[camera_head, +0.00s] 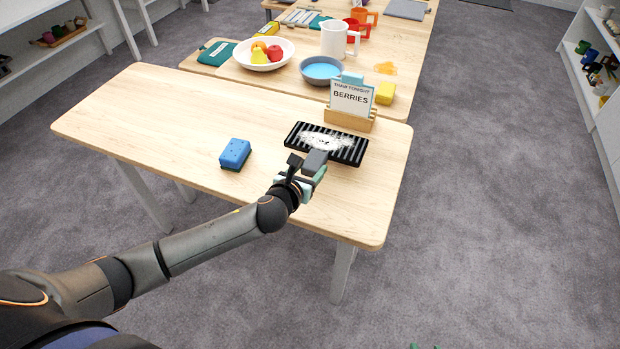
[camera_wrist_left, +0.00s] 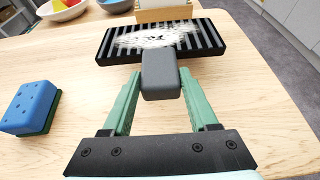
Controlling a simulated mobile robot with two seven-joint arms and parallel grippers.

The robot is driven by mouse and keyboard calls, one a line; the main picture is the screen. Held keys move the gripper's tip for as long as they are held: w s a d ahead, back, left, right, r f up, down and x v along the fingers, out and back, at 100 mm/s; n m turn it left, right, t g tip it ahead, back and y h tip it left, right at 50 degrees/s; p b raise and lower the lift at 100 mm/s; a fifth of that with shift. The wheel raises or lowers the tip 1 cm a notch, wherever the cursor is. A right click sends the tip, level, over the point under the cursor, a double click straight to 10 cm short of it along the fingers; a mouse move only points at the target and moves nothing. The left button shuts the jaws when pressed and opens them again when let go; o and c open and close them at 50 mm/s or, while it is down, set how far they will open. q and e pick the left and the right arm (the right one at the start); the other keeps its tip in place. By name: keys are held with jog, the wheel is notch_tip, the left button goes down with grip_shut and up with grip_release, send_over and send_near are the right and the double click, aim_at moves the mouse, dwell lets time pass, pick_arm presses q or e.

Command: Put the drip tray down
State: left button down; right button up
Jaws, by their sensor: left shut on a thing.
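The drip tray (camera_head: 352,149) is a black ribbed tray with a white frosty patch and dark specks on top. It is over the right part of the near table, and I cannot tell whether it touches the wood. In the left wrist view the drip tray (camera_wrist_left: 112,45) shows ahead, with a grey block-like handle (camera_wrist_left: 160,72) towards me. My left gripper (camera_head: 313,172) is shut on that handle; its green fingers (camera_wrist_left: 160,98) show on both sides of it.
A blue sponge (camera_head: 235,152) with a dark green underside lies left of the tray. A wooden holder (camera_head: 349,120) with a "BERRIES" card (camera_head: 350,97) stands just behind the tray. The table's left part is clear.

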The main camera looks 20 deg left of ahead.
pick_arm(q)
jog(key=shift+w+a+f, duration=0.15)
jog(key=shift+w+f, duration=0.3)
jog(key=shift+f+b, duration=0.55)
jog(key=shift+f, duration=1.1)
jog(key=shift+c, duration=0.8)
grip_release()
